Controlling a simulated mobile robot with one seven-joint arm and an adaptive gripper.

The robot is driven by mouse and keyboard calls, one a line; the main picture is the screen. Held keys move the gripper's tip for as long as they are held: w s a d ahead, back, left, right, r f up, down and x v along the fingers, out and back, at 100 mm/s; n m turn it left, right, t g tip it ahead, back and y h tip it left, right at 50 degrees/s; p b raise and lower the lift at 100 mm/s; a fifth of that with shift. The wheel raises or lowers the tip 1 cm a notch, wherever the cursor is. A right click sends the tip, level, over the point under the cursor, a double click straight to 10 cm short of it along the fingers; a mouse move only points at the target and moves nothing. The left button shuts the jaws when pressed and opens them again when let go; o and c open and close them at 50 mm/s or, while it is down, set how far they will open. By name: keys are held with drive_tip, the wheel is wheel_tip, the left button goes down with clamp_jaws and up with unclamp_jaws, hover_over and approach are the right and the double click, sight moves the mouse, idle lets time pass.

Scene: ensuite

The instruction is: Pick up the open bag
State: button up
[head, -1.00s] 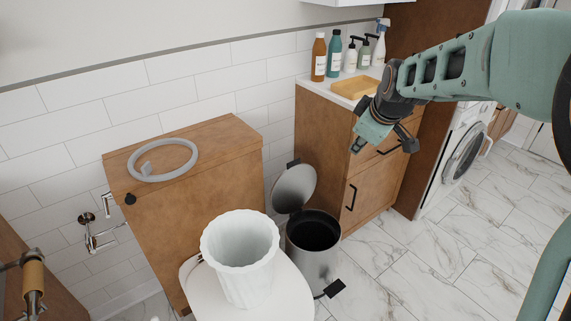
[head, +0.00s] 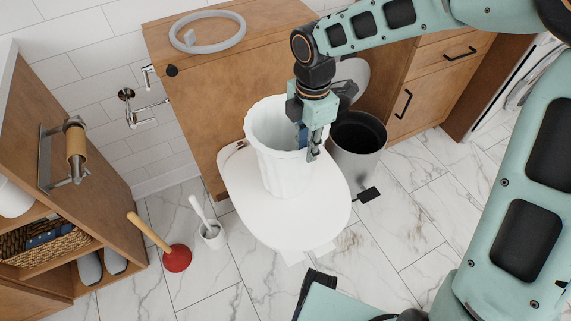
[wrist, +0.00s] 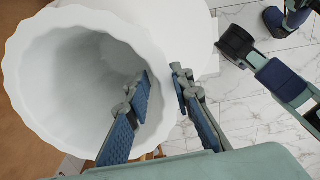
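The open bag is a tall white container with a scalloped rim and ribbed sides. In the head view the bag (head: 280,170) stands upright on the closed white toilet lid (head: 265,228). My gripper (head: 308,146) points down at the right side of its rim. In the wrist view the bag (wrist: 60,100) has its mouth facing the camera and looks empty. My gripper (wrist: 163,90) straddles the wall there, one blue-padded finger inside and the other outside. The fingers look apart, with the wall between them; contact is not clear.
A metal bin (head: 357,150) with its lid up stands right behind the bag. A wooden cistern box (head: 215,85) with a grey ring (head: 207,32) is behind. A plunger (head: 177,258) and toilet brush (head: 212,232) stand at left.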

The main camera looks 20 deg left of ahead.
wheel_tip(320, 180, down, 7)
drive_tip(key=b, duration=0.2)
drive_tip(key=shift+a+b, duration=0.15)
drive_tip(key=shift+b, duration=0.2)
drive_tip(key=shift+s, duration=0.1)
drive_tip(key=shift+c, duration=0.6)
clamp_jaws()
